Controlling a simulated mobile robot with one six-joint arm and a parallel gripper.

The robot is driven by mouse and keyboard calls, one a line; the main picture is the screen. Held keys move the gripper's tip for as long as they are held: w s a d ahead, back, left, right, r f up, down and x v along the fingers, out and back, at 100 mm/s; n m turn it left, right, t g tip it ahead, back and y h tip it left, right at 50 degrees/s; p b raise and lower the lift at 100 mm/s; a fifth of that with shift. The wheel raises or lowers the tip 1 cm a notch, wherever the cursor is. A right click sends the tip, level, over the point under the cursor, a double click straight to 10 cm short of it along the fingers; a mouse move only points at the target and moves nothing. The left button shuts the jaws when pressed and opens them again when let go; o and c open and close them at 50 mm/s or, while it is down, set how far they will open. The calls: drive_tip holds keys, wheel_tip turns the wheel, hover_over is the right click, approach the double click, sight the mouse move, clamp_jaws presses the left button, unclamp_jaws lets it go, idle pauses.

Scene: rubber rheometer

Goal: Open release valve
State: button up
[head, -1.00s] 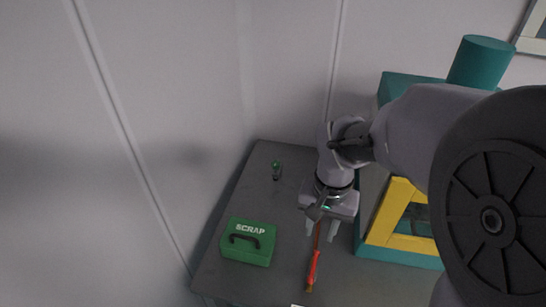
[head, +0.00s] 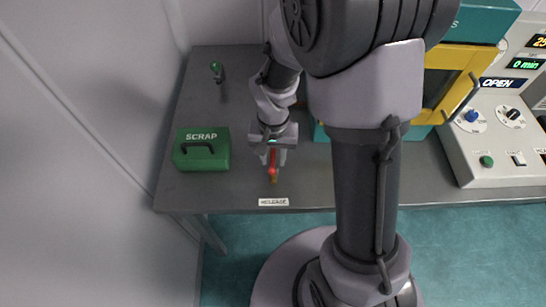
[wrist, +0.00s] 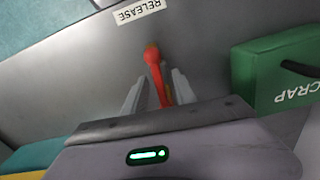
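The release valve has a red lever (head: 272,170) and a small brass-coloured part at its front end, lying near the front edge of the grey table beside the RELEASE label (head: 273,202). In the wrist view the red lever (wrist: 155,68) runs up between my fingers toward the label (wrist: 138,11). My gripper (head: 273,158) points down over the lever. In the wrist view my gripper (wrist: 158,83) is open, with one finger on each side of the lever and gaps showing. The lever's rear end is hidden behind the gripper body.
A green SCRAP box (head: 202,158) stands left of the valve. The teal and yellow machine (head: 461,75) and a control panel (head: 497,140) reading OPEN are at the right. Table (head: 180,205) left of the gripper is otherwise clear.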

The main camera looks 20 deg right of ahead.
sight(273, 156)
clamp_jaws()
drive_tip(key=shift+n, duration=0.6)
unclamp_jaws()
drive_tip(key=shift+r, duration=0.15)
wheel_tip(273, 156, up, 17)
drive_tip(key=p, duration=0.7)
drive_tip(key=shift+r, duration=0.15)
